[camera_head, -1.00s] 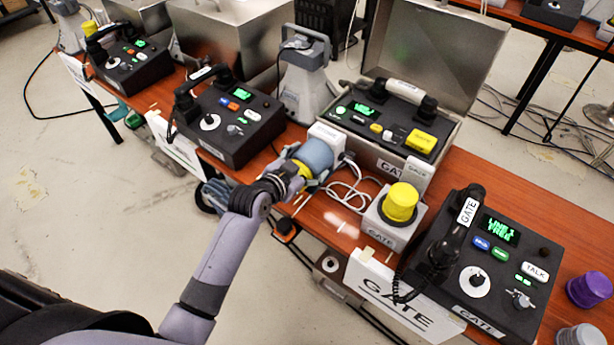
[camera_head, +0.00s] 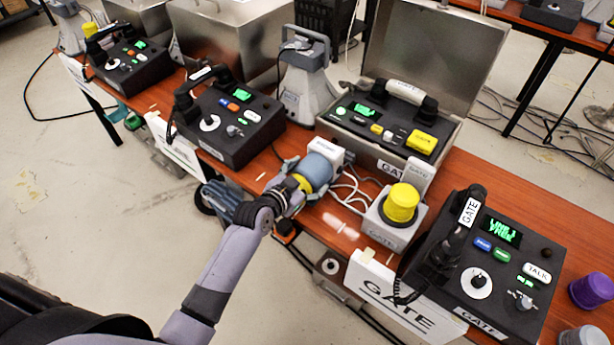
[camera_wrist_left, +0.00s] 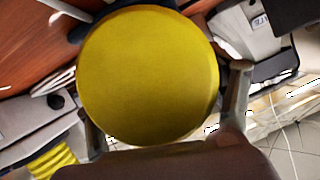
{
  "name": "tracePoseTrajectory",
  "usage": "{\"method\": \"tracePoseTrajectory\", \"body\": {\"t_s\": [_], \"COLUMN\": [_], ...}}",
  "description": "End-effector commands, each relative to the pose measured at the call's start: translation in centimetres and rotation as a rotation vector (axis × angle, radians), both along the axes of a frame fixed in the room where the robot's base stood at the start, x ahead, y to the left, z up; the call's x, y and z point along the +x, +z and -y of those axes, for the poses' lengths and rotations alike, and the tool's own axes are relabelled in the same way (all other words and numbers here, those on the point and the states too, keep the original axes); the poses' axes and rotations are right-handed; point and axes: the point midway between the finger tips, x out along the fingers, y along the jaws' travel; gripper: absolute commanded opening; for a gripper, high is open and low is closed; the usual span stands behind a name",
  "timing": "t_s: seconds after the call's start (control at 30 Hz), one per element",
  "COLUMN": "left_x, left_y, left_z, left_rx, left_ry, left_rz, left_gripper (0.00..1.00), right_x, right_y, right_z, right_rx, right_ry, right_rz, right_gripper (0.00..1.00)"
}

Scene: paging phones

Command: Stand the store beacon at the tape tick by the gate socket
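The store beacon, with a blue-grey body (camera_head: 316,170) and a white labelled base (camera_head: 327,149), is held by my left gripper (camera_head: 302,183) over the table's front part. Its label is too small to read surely. It is tilted, base pointing away from my palm. Its round yellow end (camera_wrist_left: 148,75) fills the middle of the left wrist view, between the two fingers (camera_wrist_left: 166,110). The gate beacon, a yellow dome (camera_head: 402,203) on a grey GATE box, stands to the right. White cables lie between the two. I cannot make out the tape tick or socket surely. My right gripper is not in view.
The gate phone (camera_head: 482,265) stands at the right and an open metal case with a phone (camera_head: 388,122) behind. Another black phone (camera_head: 229,122) is at the left. A GATE sign (camera_head: 400,300) hangs at the front edge. Bare wood (camera_head: 340,222) shows beside the gate beacon.

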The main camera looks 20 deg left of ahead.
Motion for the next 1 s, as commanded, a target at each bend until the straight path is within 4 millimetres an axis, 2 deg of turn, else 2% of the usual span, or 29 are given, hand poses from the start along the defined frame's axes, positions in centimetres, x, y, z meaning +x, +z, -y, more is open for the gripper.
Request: {"method": "tracePoseTrajectory", "body": {"t_s": [0.2,0.57,0.77,1.0], "left_x": [0.0,0.0,-2.4,-7.0], "left_y": [0.0,0.4,1.1,2.9], "left_z": [0.0,0.0,-0.6,-1.8], "left_rx": [-0.001,-0.002,0.002,0.002], "left_ry": [0.0,0.0,0.0,0.0], "left_rz": [0.0,0.0,-0.002,-0.002], "left_gripper": [0.92,0.92,0.92,0.92], "right_x": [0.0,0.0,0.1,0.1], "right_y": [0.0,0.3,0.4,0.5], "right_z": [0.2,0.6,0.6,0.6], "right_rx": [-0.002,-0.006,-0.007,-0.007], "right_ry": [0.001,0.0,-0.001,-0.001], "right_rz": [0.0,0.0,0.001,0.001], "right_gripper": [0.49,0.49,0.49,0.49]}}
